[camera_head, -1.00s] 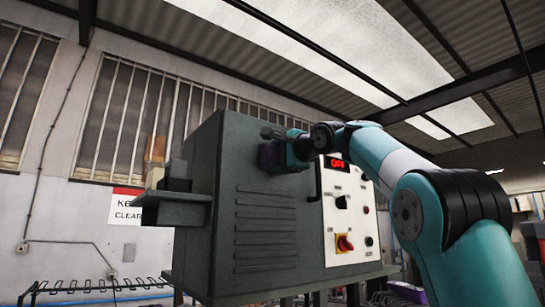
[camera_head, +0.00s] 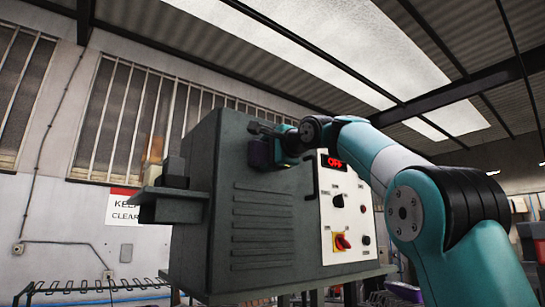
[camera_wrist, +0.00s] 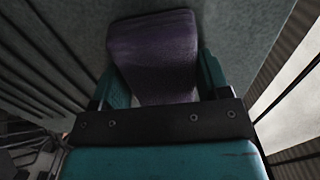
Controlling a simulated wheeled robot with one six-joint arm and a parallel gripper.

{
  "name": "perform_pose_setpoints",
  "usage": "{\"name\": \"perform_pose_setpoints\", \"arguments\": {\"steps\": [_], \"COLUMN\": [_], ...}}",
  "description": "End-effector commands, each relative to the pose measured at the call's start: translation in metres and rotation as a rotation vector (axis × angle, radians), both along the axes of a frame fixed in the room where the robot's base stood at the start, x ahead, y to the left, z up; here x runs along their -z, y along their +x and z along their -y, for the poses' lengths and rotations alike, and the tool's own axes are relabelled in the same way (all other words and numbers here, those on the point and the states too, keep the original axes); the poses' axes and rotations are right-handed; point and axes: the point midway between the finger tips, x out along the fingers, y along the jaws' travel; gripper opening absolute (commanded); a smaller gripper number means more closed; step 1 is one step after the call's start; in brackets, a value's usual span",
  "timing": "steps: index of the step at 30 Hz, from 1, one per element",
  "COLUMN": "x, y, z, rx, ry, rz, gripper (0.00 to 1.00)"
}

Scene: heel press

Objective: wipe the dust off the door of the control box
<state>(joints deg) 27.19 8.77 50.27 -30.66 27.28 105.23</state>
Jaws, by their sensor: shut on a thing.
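The grey control box (camera_head: 212,215) stands in the middle of the head view. Its large face has louvre slots and a dark handle (camera_head: 310,180). My gripper (camera_head: 266,150) is at the upper part of this face. It is shut on a purple pad (camera_wrist: 155,50), which shows between the jaws in the wrist view. The pad also shows in the head view (camera_head: 257,153), close against the face; I cannot tell for sure whether it touches. Dust is hard to make out. Part of the face behind my gripper is hidden.
A white control panel (camera_head: 342,215) with a red OFF display (camera_head: 335,162) and a red knob (camera_head: 342,241) lies right of the handle. A dark bracket (camera_head: 170,195) juts out from the box's left side. A black rack (camera_head: 85,288) stands low at the left.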

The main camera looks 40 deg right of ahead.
Motion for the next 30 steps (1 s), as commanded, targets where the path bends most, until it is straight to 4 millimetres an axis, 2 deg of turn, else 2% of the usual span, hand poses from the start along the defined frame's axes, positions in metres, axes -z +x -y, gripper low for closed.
{"name": "perform_pose_setpoints", "arguments": {"steps": [9, 17, 30], "x": [0.001, 0.001, 0.001], "y": [0.001, 0.002, 0.000], "z": [-0.030, -0.039, -0.074], "rx": [-0.004, -0.004, -0.003], "ry": [0.000, 0.000, -0.001], "rz": [0.000, -0.001, 0.000], "gripper": [0.51, 0.51, 0.51]}}
